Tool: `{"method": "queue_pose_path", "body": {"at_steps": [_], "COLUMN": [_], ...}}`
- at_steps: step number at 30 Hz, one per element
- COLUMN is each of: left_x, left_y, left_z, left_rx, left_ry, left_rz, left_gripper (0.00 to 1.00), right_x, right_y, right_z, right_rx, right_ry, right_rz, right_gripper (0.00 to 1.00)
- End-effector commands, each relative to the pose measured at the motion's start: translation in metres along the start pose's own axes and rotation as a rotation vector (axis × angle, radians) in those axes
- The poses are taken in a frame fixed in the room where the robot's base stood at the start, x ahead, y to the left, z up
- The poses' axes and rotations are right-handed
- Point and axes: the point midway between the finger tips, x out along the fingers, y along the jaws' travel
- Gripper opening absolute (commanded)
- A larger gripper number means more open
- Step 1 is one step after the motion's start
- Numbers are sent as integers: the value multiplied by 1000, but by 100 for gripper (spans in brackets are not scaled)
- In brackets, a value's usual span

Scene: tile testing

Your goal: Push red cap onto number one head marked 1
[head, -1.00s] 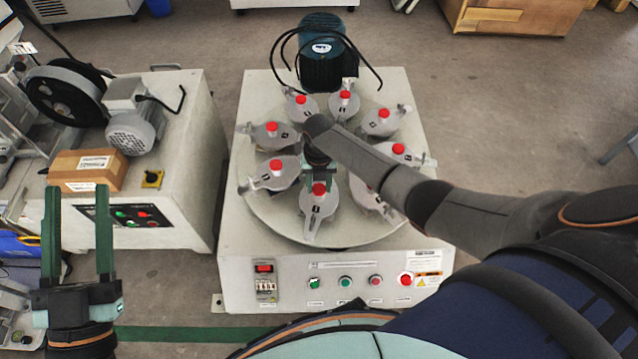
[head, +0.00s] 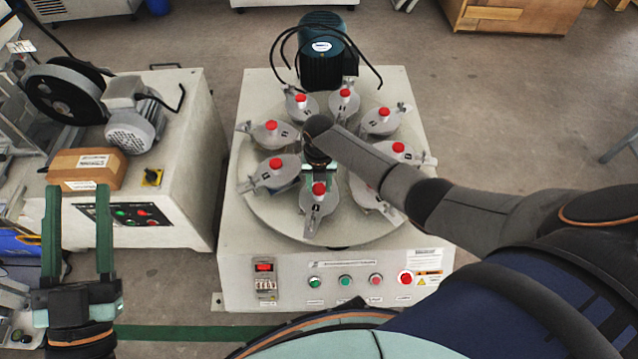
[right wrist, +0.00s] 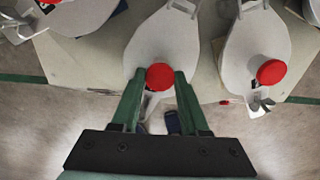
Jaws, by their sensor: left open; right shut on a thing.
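The round turntable (head: 262,222) carries several grey heads, each topped with a red cap. The front head (head: 313,208) bears a small dark label whose number I cannot read for certain. Its red cap (head: 319,188) sits on top, and it also shows in the right wrist view (right wrist: 160,76). My right gripper (head: 318,174) reaches over the turntable's middle and is shut on this cap, with one finger on each side in the right wrist view (right wrist: 158,78). How far down the cap sits is hidden. My left gripper (head: 80,190) is open and empty at the left.
The machine's front panel (head: 335,283) has several buttons. A blue-green motor (head: 323,60) with looping cables stands behind the turntable. My right arm covers part of the turntable's right side.

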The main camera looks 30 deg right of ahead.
Motion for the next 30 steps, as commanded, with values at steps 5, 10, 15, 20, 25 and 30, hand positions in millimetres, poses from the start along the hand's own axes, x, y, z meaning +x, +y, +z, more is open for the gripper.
{"method": "queue_pose_path", "body": {"at_steps": [5, 10, 15, 20, 25, 30], "left_x": [0, 0, 0, 0, 0, 0], "left_y": [0, 0, 0, 0, 0, 0], "left_z": [0, 0, 0, 0, 0, 1], "left_rx": [0, 0, -1, -2, -3, -3], "left_ry": [-1, -1, -1, -1, -1, -1], "left_rz": [0, 0, -1, -3, -5, -5], "left_gripper": [50, 50, 50, 50, 50, 50], "right_x": [0, 0, 0, 0, 0, 0], "right_y": [0, 0, 0, 0, 0, 0], "right_z": [0, 0, 0, 0, 0, 0], "right_rx": [0, 0, 0, 0, 0, 0], "right_ry": [-1, -1, -1, 0, 0, 0], "right_rz": [0, 0, 0, 0, 0, 1], "right_gripper": [53, 72, 79, 90, 100, 100]}}
